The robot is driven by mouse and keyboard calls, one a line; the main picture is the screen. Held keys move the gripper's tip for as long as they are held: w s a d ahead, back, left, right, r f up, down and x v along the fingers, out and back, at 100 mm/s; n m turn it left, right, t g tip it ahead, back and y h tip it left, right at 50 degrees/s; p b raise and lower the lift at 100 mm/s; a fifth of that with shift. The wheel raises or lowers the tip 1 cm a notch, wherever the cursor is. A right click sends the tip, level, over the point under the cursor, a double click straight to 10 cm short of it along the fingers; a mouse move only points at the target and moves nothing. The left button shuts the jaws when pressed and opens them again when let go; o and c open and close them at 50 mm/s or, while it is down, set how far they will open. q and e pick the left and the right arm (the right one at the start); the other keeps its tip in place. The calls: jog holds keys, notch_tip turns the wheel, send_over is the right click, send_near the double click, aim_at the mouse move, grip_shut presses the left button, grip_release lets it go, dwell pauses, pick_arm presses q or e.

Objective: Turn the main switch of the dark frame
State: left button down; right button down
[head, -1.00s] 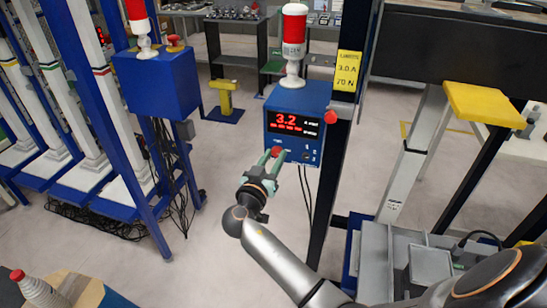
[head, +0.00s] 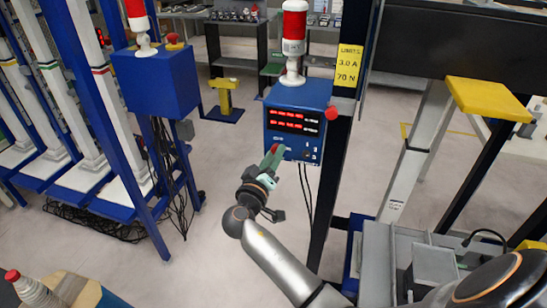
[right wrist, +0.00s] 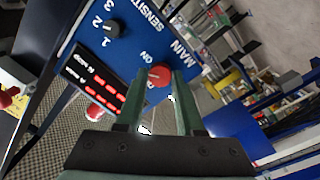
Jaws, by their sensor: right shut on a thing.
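The dark frame's post (head: 330,185) carries a blue control box (head: 318,97) with a two-row red display (head: 295,122). The red main switch knob (right wrist: 160,74) is on the box's front, beside the printed words MAIN and ON. My right gripper (head: 271,157) reaches the lower left of the front with its fingers rolled. In the right wrist view, its two green fingers (right wrist: 160,82) lie on either side of the knob, shut on it. A dark sensitivity knob (right wrist: 115,28) with marks 1, 2 and 3 sits further along the panel. My left gripper is out of view.
A red and white beacon (head: 294,42) stands on the box, and a red button (head: 331,113) juts from its right side. A yellow limits label (head: 347,66) is on the post.

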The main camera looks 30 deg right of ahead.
jog(key=n+p, duration=0.3)
jog(key=n, duration=0.8)
jog(key=shift+r+n+t, duration=0.1)
jog(key=shift+n+t, duration=0.2)
jog(key=shift+n, duration=0.4)
jog(key=c, duration=0.5)
grip_release()
jog(key=shift+c, duration=0.2)
jog(key=shift+f, duration=0.2)
